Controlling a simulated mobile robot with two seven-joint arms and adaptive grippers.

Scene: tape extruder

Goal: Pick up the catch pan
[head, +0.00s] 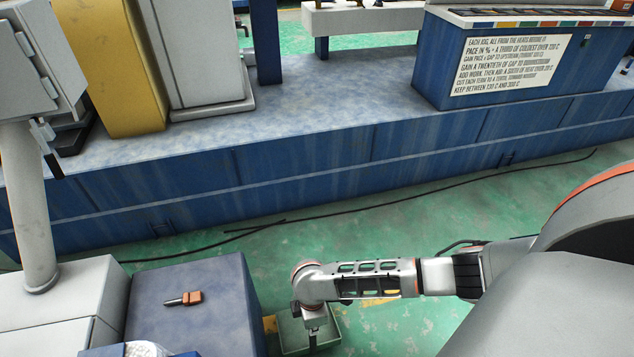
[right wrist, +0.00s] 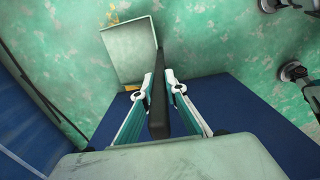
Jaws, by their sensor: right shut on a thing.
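The catch pan (head: 291,338) is a shallow grey-green square tray near the bottom of the head view, low beside a blue block. In the right wrist view the pan (right wrist: 128,52) is at the top left, with a dark bar-like handle (right wrist: 158,118) running from it toward the camera. My right gripper (head: 313,345) points down at the pan in the head view. In the right wrist view its two fingers (right wrist: 159,80) are shut on the handle, one on each side. The pan looks empty. Whether it touches the floor cannot be told. My left gripper is not in view.
The blue block (head: 215,285) left of the pan bears a small orange-and-black tool (head: 183,298). A long blue machine base (head: 300,150) crosses behind. A black cable (head: 400,200) lies on the green floor. Open floor (head: 390,328) is right of the pan.

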